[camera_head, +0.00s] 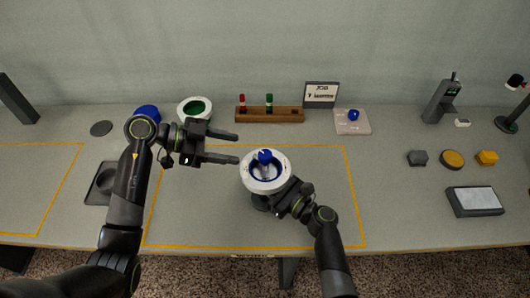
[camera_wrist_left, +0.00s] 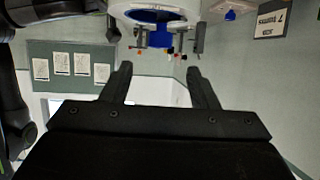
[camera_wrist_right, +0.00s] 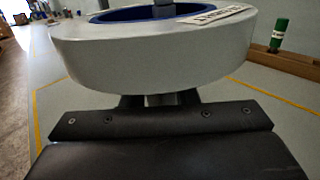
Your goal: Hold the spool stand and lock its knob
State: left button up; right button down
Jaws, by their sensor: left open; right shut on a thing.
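The spool stand has a dark base (camera_head: 259,202) under a white spool (camera_head: 247,172) with a blue inside. A blue knob (camera_head: 265,156) sits on top at its middle. My right gripper (camera_head: 280,197) is shut on the spool stand, just below the spool's rim; the spool (camera_wrist_right: 160,58) hides its fingertips in the right wrist view. My left gripper (camera_head: 238,148) is open and empty, left of the knob, its fingers pointing toward it. In the left wrist view, the knob (camera_wrist_left: 160,38) shows beyond the open fingers (camera_wrist_left: 163,85).
Behind are a white spool with green inside (camera_head: 194,103), a wooden rack (camera_head: 270,115) with red and green pegs, a sign (camera_head: 321,94) and a pale pad (camera_head: 352,127) with a blue knob. A dark tray (camera_head: 464,211) lies right. The mat right of the stand is clear.

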aim_at(263, 153)
pick_arm(q)
jog(key=x, duration=1)
jog(key=c, duration=1)
jog(key=m+g, duration=0.3)
jog(key=g, duration=0.1)
jog(key=shift+m, duration=0.3)
jog(key=shift+m+g+y, duration=0.9)
jog(key=shift+m+g, duration=0.9)
jog(key=shift+g, duration=0.2)
jog(key=shift+s+g, duration=0.1)
jog(key=shift+g, duration=0.2)
